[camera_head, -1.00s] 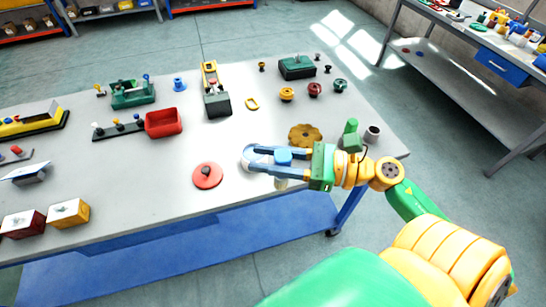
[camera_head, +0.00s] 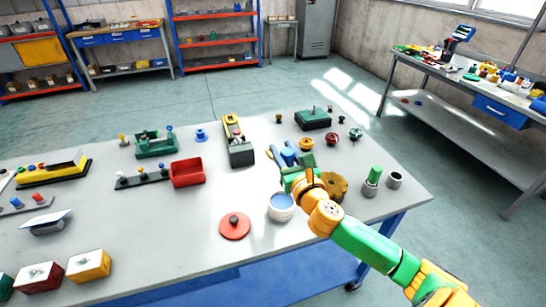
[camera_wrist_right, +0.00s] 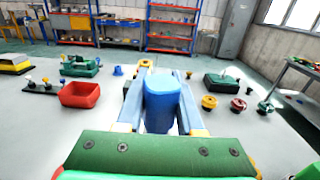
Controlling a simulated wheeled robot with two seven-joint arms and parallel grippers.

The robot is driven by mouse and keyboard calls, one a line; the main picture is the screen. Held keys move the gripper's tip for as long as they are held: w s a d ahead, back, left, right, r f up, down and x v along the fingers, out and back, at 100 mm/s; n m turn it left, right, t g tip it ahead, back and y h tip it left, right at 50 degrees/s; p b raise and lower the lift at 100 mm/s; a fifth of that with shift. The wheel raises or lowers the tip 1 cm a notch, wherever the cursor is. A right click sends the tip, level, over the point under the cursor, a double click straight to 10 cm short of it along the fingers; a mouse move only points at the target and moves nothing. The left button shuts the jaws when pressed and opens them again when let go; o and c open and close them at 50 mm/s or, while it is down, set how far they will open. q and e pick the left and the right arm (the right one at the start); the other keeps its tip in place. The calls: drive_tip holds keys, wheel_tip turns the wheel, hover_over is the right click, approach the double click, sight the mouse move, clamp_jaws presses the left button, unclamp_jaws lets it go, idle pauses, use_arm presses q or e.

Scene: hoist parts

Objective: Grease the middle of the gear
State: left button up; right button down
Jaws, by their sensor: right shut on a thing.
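The brown toothed gear (camera_head: 335,186) lies flat on the grey table, partly hidden by my right wrist. My right gripper (camera_head: 288,152) is shut on a blue rounded thing (camera_wrist_right: 165,100) that fills the space between its fingers in the right wrist view. The gripper is beyond and to the left of the gear, seemingly above the table. A white round pot (camera_head: 281,209) with a blue top or filling stands just left of my right forearm. I cannot tell whether the blue is a lid or its contents. My left gripper is not in view.
A green-topped bottle (camera_head: 373,179) and a grey cup (camera_head: 394,181) stand right of the gear. A red disc with a knob (camera_head: 235,226) lies left of the pot. A red bin (camera_head: 187,173) and a yellow-and-dark-green device (camera_head: 237,142) are farther left.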

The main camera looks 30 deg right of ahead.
drive_tip(key=f+h+b, duration=0.1)
drive_tip(key=f+b, duration=0.1)
drive_tip(key=f, duration=0.1)
drive_tip(key=w+f+m+h+b, duration=0.1)
drive_tip(key=f+b, duration=0.2)
drive_tip(key=f+g+h+b, duration=0.1)
drive_tip(key=f+b, duration=0.1)
drive_tip(key=f, duration=0.1)
drive_tip(key=shift+w+d+m, duration=0.2)
drive_tip(key=shift+w+m, duration=0.1)
drive_tip(key=shift+m, duration=0.1)
drive_tip(key=shift+r, duration=0.15)
drive_tip(key=shift+f+b, duration=0.6)
idle(0.5)
drive_tip(key=shift+s, duration=0.1)
idle(1.1)
wheel_tip(320, 180, up, 7)
drive_tip(key=p, duration=0.8)
